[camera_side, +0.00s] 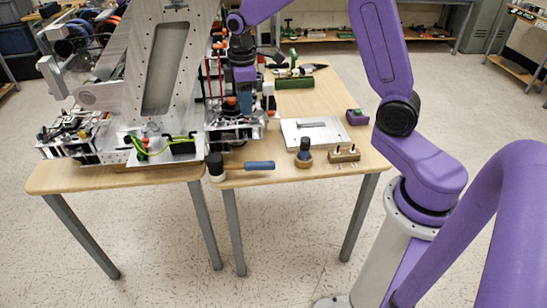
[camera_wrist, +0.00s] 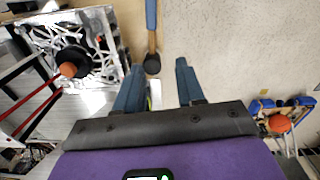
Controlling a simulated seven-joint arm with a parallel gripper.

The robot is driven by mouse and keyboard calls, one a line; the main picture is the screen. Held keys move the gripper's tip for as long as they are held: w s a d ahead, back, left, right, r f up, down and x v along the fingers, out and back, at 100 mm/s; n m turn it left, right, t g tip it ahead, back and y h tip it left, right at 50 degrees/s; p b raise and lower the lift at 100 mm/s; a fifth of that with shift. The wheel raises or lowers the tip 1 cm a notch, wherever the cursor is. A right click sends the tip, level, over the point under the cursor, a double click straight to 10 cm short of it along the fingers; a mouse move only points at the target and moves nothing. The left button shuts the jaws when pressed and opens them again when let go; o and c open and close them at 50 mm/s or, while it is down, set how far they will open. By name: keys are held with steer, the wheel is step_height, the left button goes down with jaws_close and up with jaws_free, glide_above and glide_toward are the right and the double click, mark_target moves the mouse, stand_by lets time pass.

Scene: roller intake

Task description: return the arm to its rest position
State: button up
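My gripper (camera_wrist: 158,78) shows in the wrist view with its two dark blue-grey fingers spread apart. I see nothing clasped between them. In the side view my purple arm reaches over the table, and my gripper (camera_side: 244,98) hangs by the metal machine, partly lost among its parts. Past the fingertips in the wrist view lies a mallet (camera_wrist: 152,62) with a black head and a blue handle. In the side view the mallet (camera_side: 258,165) lies along the table's front edge.
A large metal machine (camera_side: 150,75) with rollers and wiring fills the left table. On the right table (camera_side: 310,95) are a pale plate (camera_side: 300,135), a round-based dark-topped tool (camera_side: 304,150), a wooden block with pegs (camera_side: 344,155) and a purple-green block (camera_side: 357,117). The floor in front is clear.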

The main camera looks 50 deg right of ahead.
steer(key=s+a+r, duration=0.2)
steer(key=s+a, duration=0.3)
steer(key=s, duration=0.3)
steer(key=s+n, duration=0.2)
steer(key=s, duration=2.1)
steer(key=shift+r, duration=0.4)
steer(key=shift+a, duration=0.1)
